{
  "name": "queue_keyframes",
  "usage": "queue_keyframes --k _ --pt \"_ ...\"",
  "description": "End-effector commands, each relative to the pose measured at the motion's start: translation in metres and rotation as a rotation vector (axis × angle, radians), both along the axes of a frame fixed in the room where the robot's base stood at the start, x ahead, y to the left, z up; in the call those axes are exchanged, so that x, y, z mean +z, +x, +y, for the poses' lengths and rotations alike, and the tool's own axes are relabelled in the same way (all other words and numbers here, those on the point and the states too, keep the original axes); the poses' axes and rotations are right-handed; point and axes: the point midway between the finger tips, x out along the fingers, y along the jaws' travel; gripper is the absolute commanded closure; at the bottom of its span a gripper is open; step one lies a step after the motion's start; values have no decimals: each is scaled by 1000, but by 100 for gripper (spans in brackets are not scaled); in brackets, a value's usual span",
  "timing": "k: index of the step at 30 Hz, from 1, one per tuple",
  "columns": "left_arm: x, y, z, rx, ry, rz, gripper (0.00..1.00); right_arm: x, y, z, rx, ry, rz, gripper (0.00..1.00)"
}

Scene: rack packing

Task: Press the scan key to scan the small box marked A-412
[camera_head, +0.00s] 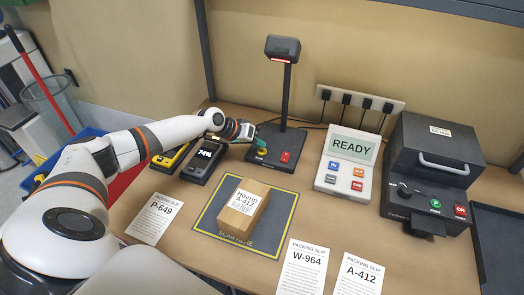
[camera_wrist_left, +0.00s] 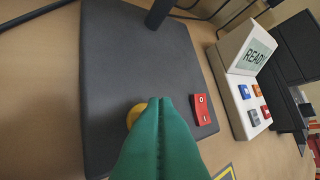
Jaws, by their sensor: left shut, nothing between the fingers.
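The small brown box (camera_head: 232,222), with a white label reading A-412, lies on the dark yellow-bordered scan mat (camera_head: 207,222). Behind the mat stands the scanner, its dark base (camera_head: 272,163) carrying a post and head. On the base are a round yellow key (camera_wrist_left: 135,113) and a red rocker switch (camera_head: 286,157), which also shows in the left wrist view (camera_wrist_left: 201,109). My left gripper (camera_head: 260,142) is shut and empty, its green fingertips (camera_wrist_left: 160,106) over the yellow key's side of the base. They partly hide the key; I cannot tell whether they touch it. My right gripper is not in view.
A white console (camera_head: 347,165) reads READY, with several coloured buttons. A dark printer-like machine (camera_head: 435,165) stands at the right. Two handheld devices lie under my left arm, one of them black (camera_head: 203,162). Slips P-649 (camera_head: 154,218), W-964 (camera_head: 303,268) and A-412 (camera_head: 358,275) lie in front.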

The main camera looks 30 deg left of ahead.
Motion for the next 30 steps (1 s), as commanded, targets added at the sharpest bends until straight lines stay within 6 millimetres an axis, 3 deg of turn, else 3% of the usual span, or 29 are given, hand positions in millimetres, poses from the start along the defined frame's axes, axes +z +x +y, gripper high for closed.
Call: queue_keyframes --k 30 --pt "-9 0 0 0 0 0 100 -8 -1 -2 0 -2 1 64"
